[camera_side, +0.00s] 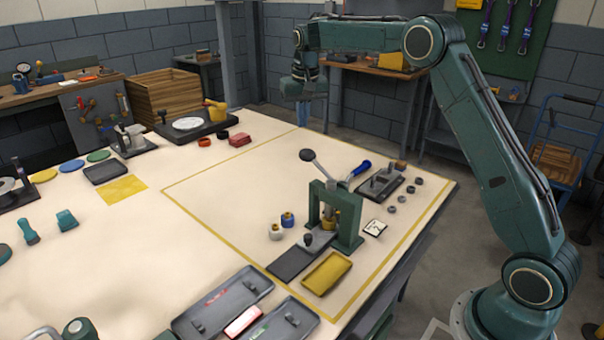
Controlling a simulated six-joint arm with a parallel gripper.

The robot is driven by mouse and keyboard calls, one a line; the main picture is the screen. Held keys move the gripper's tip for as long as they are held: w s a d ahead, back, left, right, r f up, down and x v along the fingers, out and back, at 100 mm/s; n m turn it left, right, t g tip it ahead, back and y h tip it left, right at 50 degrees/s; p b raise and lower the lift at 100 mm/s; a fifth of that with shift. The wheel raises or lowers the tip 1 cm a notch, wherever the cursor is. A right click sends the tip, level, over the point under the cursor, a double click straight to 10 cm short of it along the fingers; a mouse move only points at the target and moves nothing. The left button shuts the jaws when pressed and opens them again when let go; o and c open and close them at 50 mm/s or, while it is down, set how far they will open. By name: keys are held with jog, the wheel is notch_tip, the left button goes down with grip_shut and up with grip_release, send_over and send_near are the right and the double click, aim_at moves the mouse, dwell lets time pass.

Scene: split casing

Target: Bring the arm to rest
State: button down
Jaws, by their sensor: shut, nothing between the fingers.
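My gripper (304,118) hangs pointing down at the far edge of the table, well behind the press and clear of the parts. It is small in this view; its fingers are shut with nothing between them. My green arm stretches across the back right from its base at the lower right. A green lever press (349,228) stands on the table with its lever up, a yellow part (328,222) under its frame and a dark slide plate (296,259) in front. A yellow tray (326,272) lies beside the plate. Two grey casing-like trays (222,302) lie at the front edge.
Right of the press are a dark fixture (379,184), a blue-handled tool (361,168) and several small rings (402,199). Two small bottles (287,220) stand to its left. A turntable (188,124) sits at the back left. The table's middle (225,195) is clear.

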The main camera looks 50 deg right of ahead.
jog(key=s+a+r+n+t, duration=0.15)
jog(key=s+a+r, duration=0.3)
jog(key=s, duration=0.45)
jog(key=s+a+r+n+t, duration=0.15)
jog(key=s+a+r, duration=0.35)
jog(key=s, duration=0.5)
jog(key=s+a+f+n, duration=0.1)
jog(key=s+a+f, duration=0.1)
jog(key=s, duration=0.8)
jog(key=s+a+f+n+t, duration=0.1)
jog(key=s+a+f+n, duration=0.1)
jog(key=s, duration=0.8)
jog(key=shift+s+a+f+y, duration=0.2)
jog(key=shift+s+f+y, duration=0.15)
jog(key=shift+f, duration=0.3)
